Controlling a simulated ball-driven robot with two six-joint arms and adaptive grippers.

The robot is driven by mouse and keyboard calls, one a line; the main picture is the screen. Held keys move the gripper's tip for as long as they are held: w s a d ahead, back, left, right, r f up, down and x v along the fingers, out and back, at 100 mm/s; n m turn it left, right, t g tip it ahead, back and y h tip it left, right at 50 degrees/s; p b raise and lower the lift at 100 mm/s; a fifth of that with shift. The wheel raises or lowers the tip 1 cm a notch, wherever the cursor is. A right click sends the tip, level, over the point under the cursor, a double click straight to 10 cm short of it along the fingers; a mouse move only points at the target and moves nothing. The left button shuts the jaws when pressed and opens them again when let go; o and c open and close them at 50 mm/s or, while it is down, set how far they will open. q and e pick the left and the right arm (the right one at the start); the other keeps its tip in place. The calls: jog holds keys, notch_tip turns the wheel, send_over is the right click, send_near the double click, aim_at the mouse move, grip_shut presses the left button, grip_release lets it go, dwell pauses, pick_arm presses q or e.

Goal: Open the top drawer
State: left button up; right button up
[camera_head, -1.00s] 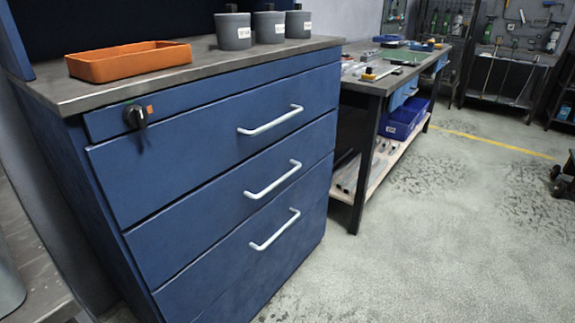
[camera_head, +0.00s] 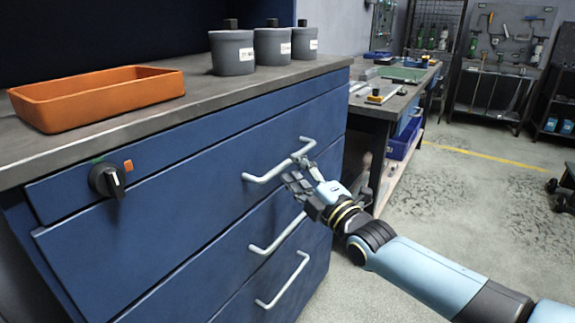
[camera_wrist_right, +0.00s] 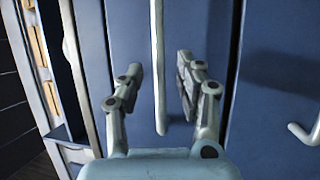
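The top drawer (camera_head: 150,215) of the blue cabinet is shut, its front flush with the drawers below. Its pale bar handle (camera_head: 265,178) is on the right part of the front. My right gripper (camera_head: 296,172) is at this handle, reaching in from the lower right. In the right wrist view, the handle (camera_wrist_right: 158,115) runs between the two fingers of the gripper (camera_wrist_right: 159,66). The fingers are apart, with a gap on each side of the bar. A black rotary knob (camera_head: 107,180) sits on the strip above the drawer, beside an orange square. My left gripper is out of view.
Two lower handles (camera_head: 278,232) (camera_head: 283,281) stick out below my right gripper. An orange tray (camera_head: 95,95) and three grey pots (camera_head: 232,52) stand on the cabinet top. A workbench (camera_head: 385,105) stands behind on the right. The floor (camera_head: 470,215) in front is clear.

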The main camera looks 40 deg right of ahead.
aim_at(287, 162)
jog(key=w, duration=0.3)
jog(key=shift+w+r+b, duration=0.3)
jog(key=shift+w, duration=0.05)
jog(key=shift+c, duration=0.9)
grip_shut()
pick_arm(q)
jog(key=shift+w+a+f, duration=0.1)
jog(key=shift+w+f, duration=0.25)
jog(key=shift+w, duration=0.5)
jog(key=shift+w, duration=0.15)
